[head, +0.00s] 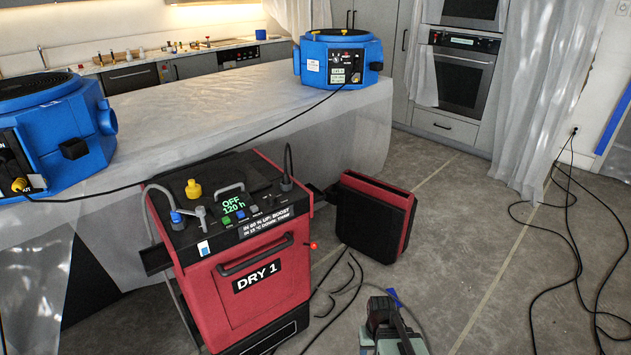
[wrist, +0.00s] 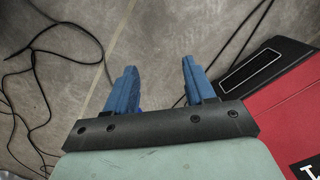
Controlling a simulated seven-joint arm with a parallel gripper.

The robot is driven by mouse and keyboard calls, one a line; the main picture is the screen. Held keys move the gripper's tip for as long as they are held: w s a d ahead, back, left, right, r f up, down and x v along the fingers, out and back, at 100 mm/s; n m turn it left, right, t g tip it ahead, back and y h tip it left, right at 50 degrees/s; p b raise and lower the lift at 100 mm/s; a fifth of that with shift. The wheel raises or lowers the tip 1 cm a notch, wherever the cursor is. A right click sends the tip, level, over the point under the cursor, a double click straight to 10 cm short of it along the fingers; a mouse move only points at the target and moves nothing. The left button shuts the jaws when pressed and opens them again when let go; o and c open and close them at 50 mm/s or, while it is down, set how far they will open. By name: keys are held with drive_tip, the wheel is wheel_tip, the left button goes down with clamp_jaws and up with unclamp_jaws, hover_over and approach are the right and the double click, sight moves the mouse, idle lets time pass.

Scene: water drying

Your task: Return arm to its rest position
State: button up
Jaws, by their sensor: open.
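My gripper (wrist: 160,88) shows in the wrist view with its two blue fingers spread apart and nothing between them. Bare concrete floor lies beyond the fingertips. In the head view my gripper (head: 394,298) is at the bottom, right of the red dryer, with a blue fingertip showing; the rest is partly cut off by the frame's edge. The red dryer (head: 248,283) is labelled DRY 1 and its display reads OFF, 120 h. It stands apart from my gripper. Part of its red body (wrist: 285,105) shows at the right of the wrist view.
A red and black case (head: 376,215) stands on the floor behind the dryer. Black cables (head: 575,235) lie loose on the floor at right, and others lie beside the dryer. Two blue machines (head: 340,58) (head: 55,135) sit on the sheet-covered counter (head: 220,110).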

drive_tip(key=s+f+g, duration=0.3)
drive_tip(key=s+f, duration=0.5)
drive_tip(key=s, duration=0.5)
drive_tip(key=s+f+g, duration=0.3)
drive_tip(key=s+f, duration=0.6)
drive_tip(key=s, duration=0.4)
drive_tip(key=shift+s, duration=0.4)
